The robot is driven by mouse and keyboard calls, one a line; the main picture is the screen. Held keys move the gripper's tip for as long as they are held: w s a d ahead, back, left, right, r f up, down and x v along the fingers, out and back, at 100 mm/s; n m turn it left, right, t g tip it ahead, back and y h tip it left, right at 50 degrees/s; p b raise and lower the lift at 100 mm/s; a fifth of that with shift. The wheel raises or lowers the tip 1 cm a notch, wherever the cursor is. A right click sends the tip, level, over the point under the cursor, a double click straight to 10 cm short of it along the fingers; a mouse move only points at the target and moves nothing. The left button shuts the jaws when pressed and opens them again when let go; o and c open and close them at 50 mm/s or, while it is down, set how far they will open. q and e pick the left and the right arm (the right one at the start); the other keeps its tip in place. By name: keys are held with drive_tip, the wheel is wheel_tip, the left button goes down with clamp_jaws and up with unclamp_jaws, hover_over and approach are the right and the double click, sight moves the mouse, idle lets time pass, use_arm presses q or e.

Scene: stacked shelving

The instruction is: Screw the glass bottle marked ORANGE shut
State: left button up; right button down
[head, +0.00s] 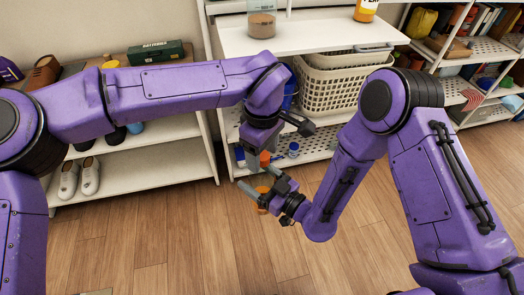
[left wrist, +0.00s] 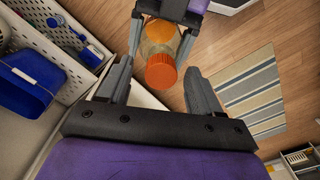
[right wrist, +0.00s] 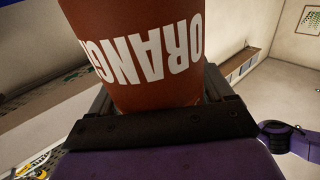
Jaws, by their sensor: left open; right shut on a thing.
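The glass bottle marked ORANGE (right wrist: 150,50) fills the middle of the right wrist view, its white lettering upside down on a red-brown label. My right gripper (head: 265,188) is shut around its body and holds it in the air above the floor. In the left wrist view the clear glass upper part (left wrist: 158,40) and the orange cap (left wrist: 161,73) point toward my left gripper (left wrist: 160,80). The cap is at the bottle's mouth; whether it is tight cannot be seen. My left gripper is open, above the cap, with its fingers on either side. The arms partly hide the bottle in the head view.
A white shelf unit with a cream basket (head: 330,88) stands behind the arms. A shoe shelf (head: 130,150) stands on the left. A blue bin (left wrist: 25,80) and a striped rug (left wrist: 250,92) show below.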

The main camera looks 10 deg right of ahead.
use_arm(q)
wheel_tip(320, 180, up, 12)
idle(0.3)
drive_tip(key=shift+w+a+f, duration=0.1)
drive_tip(key=shift+f, duration=0.15)
idle(0.3)
